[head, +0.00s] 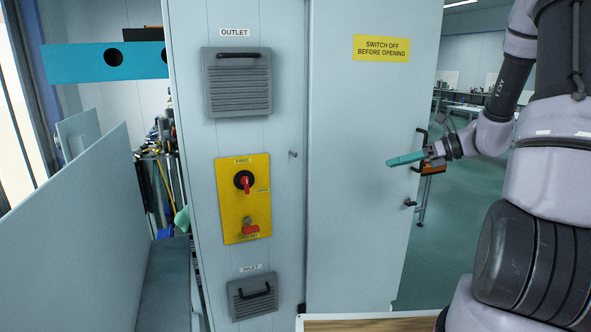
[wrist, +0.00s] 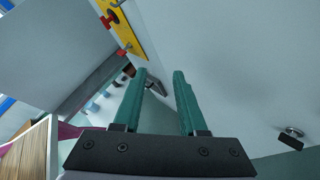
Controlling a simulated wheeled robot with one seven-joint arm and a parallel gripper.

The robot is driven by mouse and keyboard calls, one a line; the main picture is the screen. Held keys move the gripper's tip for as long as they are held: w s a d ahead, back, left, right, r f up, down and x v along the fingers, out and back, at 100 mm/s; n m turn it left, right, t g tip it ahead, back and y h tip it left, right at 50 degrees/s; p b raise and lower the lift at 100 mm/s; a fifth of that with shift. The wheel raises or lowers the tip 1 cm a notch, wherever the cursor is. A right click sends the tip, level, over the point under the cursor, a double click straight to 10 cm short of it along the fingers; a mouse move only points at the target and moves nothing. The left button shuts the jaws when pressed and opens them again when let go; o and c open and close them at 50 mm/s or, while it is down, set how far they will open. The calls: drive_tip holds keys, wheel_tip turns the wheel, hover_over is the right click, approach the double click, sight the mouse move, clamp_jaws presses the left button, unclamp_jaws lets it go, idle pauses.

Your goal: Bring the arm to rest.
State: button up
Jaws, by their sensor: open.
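My gripper (head: 407,159) shows in the head view at the right, in front of the grey cabinet door (head: 357,225). Its teal fingers point left. In the wrist view my gripper (wrist: 155,80) has its two teal fingers spread apart with nothing between them. My arm reaches in from the right side of the head view. Whether the fingers touch the door cannot be told, but nothing is held.
The cabinet carries a yellow switch panel (head: 233,222) with a red knob, an OUTLET vent (head: 237,84) and an INLET vent (head: 252,297). A door handle (head: 409,203) is below my gripper. A grey partition (head: 75,235) stands left. Open floor (head: 460,220) lies behind at right.

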drive_tip(key=s+a+r+n+t+h, duration=0.2)
drive_tip(key=s+r+n+h, duration=0.8)
drive_tip(key=s+r+n, duration=0.7)
drive_tip(key=s+a+n, duration=0.1)
drive_tip(key=s+n, duration=0.3)
drive_tip(key=n, duration=0.2)
drive_tip(key=shift+a+r, duration=0.15)
drive_tip(key=shift+r, duration=0.05)
drive_tip(key=shift+s, duration=0.1)
